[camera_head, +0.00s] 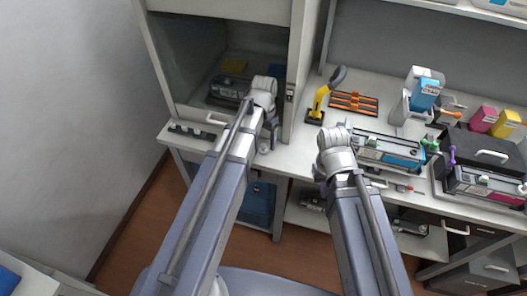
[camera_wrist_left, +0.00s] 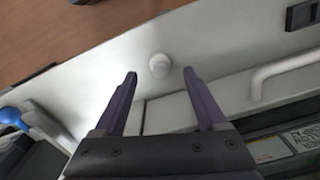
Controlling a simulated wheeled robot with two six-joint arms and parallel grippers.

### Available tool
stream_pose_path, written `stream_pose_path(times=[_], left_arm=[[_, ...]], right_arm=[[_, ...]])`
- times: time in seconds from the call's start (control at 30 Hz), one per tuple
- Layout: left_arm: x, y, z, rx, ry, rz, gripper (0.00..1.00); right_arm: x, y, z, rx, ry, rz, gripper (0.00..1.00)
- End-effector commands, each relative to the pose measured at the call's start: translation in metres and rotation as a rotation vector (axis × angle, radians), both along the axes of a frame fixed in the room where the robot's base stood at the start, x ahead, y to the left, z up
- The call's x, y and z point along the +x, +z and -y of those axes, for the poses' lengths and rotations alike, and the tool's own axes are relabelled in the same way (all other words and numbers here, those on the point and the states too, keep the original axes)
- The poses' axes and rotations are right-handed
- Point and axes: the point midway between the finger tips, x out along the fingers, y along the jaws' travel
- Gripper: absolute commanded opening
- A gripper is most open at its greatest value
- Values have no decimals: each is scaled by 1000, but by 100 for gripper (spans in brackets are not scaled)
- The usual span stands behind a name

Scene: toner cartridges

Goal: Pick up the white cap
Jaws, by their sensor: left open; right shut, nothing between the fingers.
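The white cap (camera_wrist_left: 159,65) is a small round white piece on the pale counter top in the left wrist view. My left gripper (camera_wrist_left: 160,75) is open, with one dark finger on each side of the cap and clear gaps between. The fingertips reach about level with its lower edge, and nothing is held. In the head view my left gripper (camera_head: 270,132) points down at the counter by the cabinet; I cannot make out the cap there. My right gripper (camera_head: 335,145) is shut and empty above the counter in front of a toner cartridge; its fingers are mostly hidden by the wrist.
A cabinet with a raised front (camera_head: 225,60) holds a dark cartridge (camera_head: 228,90). A yellow-handled tool (camera_head: 320,100), an orange rack (camera_head: 354,103) and a cartridge with a blue label (camera_head: 400,158) stand on the counter. A white handle (camera_wrist_left: 285,72) lies right of the cap.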

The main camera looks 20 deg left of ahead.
Motion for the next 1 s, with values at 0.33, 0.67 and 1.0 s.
stream_pose_path(times=[0.33, 0.67, 1.0], left_arm=[[0, -32, -1, 0, 0, 1, 74], [0, -31, -1, 0, 0, 0, 56], [0, -31, -1, 0, 0, 0, 18]], right_arm=[[0, -33, 0, 0, 0, 0, 0], [0, -31, 0, 0, 0, 0, 0], [0, -31, 0, 0, 0, 0, 0]])
